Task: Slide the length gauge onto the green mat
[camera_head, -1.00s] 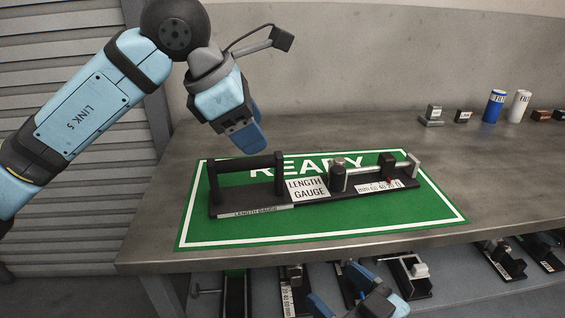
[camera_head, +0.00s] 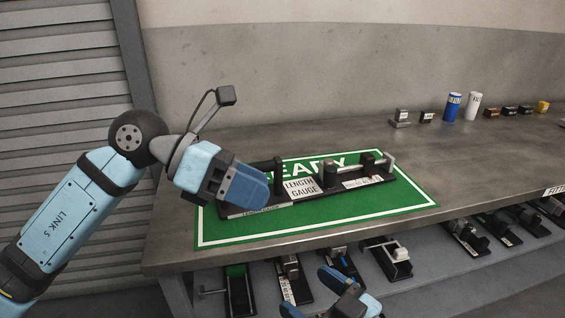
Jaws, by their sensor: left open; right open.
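The length gauge (camera_head: 303,188) is a long black fixture with a white label, a handle at its left end and a metal rod at its right. It lies on the green mat (camera_head: 330,221), which has a white border and the word READY. My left gripper (camera_head: 250,187) is open in front of the gauge's left end and hides much of the handle. I cannot tell whether it touches the handle. My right gripper (camera_head: 350,302) is open and empty at the bottom of the view, in front of the lower shelf and away from the gauge.
The grey tabletop (camera_head: 480,190) is clear right of the mat. A blue can (camera_head: 452,107), a white can (camera_head: 474,106) and several small blocks stand at the back right. Several other fixtures, one with a white block (camera_head: 400,254), sit on the shelf below. A wall closes the back.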

